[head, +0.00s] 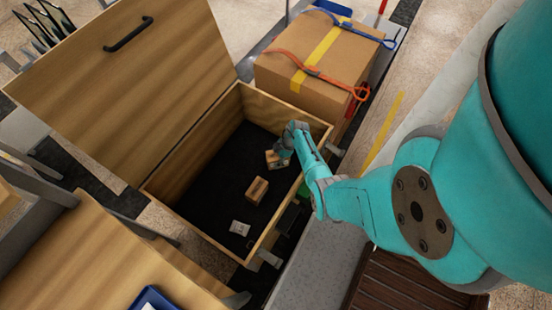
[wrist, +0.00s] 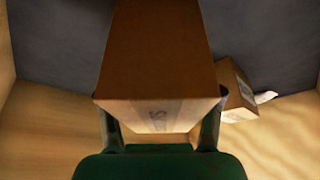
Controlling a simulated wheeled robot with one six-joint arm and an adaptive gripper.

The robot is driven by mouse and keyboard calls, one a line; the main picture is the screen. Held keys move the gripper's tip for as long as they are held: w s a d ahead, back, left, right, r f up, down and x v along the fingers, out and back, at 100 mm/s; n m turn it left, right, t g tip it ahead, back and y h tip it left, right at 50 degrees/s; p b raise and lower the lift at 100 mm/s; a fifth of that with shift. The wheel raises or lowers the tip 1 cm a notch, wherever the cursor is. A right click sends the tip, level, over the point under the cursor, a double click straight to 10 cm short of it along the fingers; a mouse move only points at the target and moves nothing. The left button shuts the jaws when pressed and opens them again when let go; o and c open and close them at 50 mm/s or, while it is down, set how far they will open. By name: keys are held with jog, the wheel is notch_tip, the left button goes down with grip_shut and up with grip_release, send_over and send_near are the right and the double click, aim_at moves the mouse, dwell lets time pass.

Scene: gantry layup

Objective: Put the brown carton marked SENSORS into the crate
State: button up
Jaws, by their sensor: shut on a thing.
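My gripper (head: 286,151) is shut on a brown carton (head: 274,160), inside the outline of the open wooden crate (head: 196,236) near its right wall. In the wrist view the held carton (wrist: 158,60) fills the middle, between the two fingers (wrist: 160,132). Dark print shows on its near face, but I cannot read it fully. The carton looks to be above the crate's dark floor; I cannot tell whether it touches. A second brown carton (head: 257,190) lies on that floor; a carton also shows at the right of the wrist view (wrist: 237,92).
The crate's lid (head: 130,85) stands open at the left. A small white item (head: 239,228) lies on the crate floor. A large strapped cardboard box (head: 320,65) stands behind. A wooden surface with a blue tray (head: 150,298) is at front left. The crate's left floor is clear.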

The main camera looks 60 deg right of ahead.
jog(key=shift+f, duration=0.6)
jog(key=o, duration=1.6)
jog(key=shift+r, duration=0.15)
